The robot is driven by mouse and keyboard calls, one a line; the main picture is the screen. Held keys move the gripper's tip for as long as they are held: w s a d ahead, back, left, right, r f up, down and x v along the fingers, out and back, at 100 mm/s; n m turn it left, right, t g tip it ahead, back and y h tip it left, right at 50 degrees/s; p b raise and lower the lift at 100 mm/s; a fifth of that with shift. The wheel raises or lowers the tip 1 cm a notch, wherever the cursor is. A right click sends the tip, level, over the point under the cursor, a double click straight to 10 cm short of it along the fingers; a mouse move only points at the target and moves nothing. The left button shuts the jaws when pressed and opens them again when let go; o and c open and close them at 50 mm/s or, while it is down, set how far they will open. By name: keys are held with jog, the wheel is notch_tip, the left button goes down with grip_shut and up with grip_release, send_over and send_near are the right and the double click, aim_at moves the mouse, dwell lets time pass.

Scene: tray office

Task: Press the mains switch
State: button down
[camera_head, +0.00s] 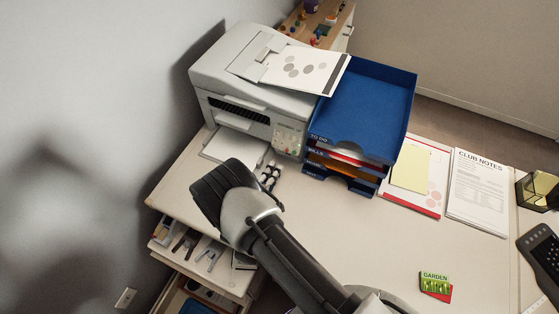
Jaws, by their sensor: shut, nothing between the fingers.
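I cannot make out for certain which part is the mains switch. A white printer (245,80) stands at the back left of the desk, with a pale control panel (288,138) at the right of its front. The small marks on the panel are too small to tell apart. A small white wall plate (125,298) with a dark detail is low on the left wall. My gripper (269,177) is shut and empty, in front of the printer and below its panel. My arm hides part of the desk and the printer's paper tray.
Blue stacked trays (362,105) stand right of the printer. Papers (479,190) and a garden seed packet (435,282) lie on the desk (350,235). An open drawer (205,252) is at the front left. A black phone or keypad (543,255) is at the right edge. The desk's middle is mostly clear.

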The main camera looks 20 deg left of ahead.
jog(key=s, duration=0.6)
jog(key=shift+s+a+r, duration=0.15)
jog(key=shift+a+r, duration=0.05)
jog(key=shift+r, duration=0.15)
